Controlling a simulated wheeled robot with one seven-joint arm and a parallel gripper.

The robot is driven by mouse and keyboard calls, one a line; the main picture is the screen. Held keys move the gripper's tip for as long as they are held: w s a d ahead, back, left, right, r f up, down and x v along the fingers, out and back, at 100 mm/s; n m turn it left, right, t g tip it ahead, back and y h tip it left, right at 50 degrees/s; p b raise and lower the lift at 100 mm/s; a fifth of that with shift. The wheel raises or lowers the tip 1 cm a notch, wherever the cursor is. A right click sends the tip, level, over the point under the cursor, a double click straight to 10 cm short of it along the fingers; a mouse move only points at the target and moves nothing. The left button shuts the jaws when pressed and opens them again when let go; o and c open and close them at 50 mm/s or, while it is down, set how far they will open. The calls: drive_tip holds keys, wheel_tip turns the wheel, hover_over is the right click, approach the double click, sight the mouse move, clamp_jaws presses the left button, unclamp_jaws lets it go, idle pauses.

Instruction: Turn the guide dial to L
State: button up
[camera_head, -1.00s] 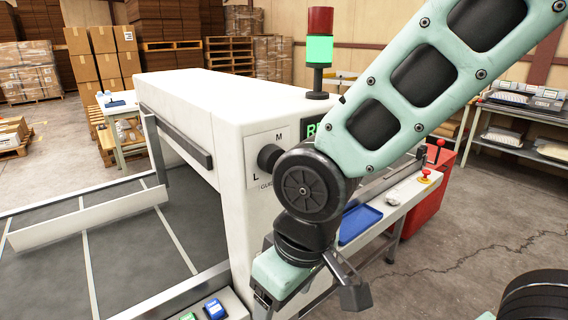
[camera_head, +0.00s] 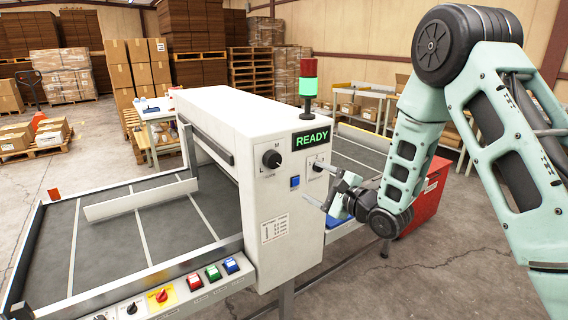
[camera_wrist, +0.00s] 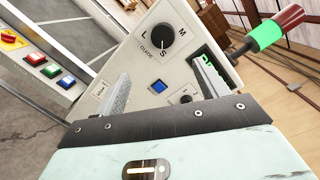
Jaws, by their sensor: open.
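The guide dial (camera_head: 272,159) is a round black knob on the white machine's end panel, left of the READY display. In the wrist view the dial (camera_wrist: 160,42) sits above the fingers' gap, with letters L, M and S around it and GUIDE beside it. Its pointer seems to face the S side, but it is too small to be sure. My gripper (camera_head: 328,186) is open and empty, right of and below the dial in the head view and apart from it. In the wrist view both fingers (camera_wrist: 162,85) are spread towards the panel.
A blue button (camera_head: 295,181) sits below the dial. A second, smaller knob (camera_wrist: 186,99) is partly hidden by my gripper in the head view. Coloured buttons (camera_head: 213,272) line the front rail. A red-green signal tower (camera_head: 308,85) stands on the machine.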

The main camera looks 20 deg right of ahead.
sight(275, 161)
drive_tip(key=p+x, duration=0.2)
drive_tip(key=x, duration=0.3)
drive_tip(key=p+x, duration=0.2)
drive_tip(key=x, duration=0.3)
drive_tip(key=r+p+x, duration=0.1)
drive_tip(key=p+x, duration=0.1)
drive_tip(key=x, duration=0.3)
drive_tip(key=shift+w, duration=0.25)
drive_tip(key=shift+w+a+f, duration=0.15)
drive_tip(key=shift+w+a, duration=0.15)
drive_tip(key=shift+w, duration=0.35)
drive_tip(key=c, duration=1)
